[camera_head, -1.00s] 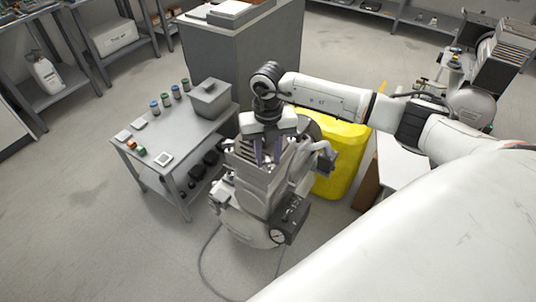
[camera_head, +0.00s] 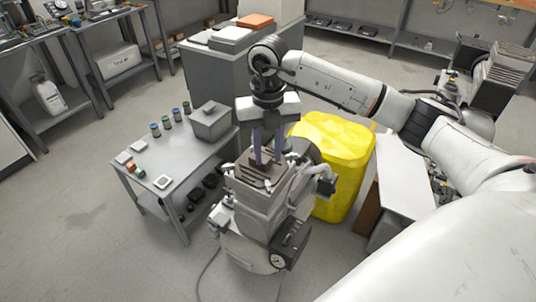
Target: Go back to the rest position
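My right arm reaches in from the right, and my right gripper (camera_head: 268,162) points down over the top of a grey dental compressor (camera_head: 262,205). Its two purple fingers are apart, with nothing visible held between them. The fingertips overlap the compressor's slotted top in the picture; I cannot tell whether they touch it. The compressor stands upright, with a round gauge and a dark box low on its front. My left gripper is not in view.
A grey side table (camera_head: 185,165) with small jars and a lidded grey box (camera_head: 211,121) stands left of the compressor. A yellow bin (camera_head: 335,165) is close behind it at right. A grey cabinet (camera_head: 232,75) stands behind. Floor at lower left is clear.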

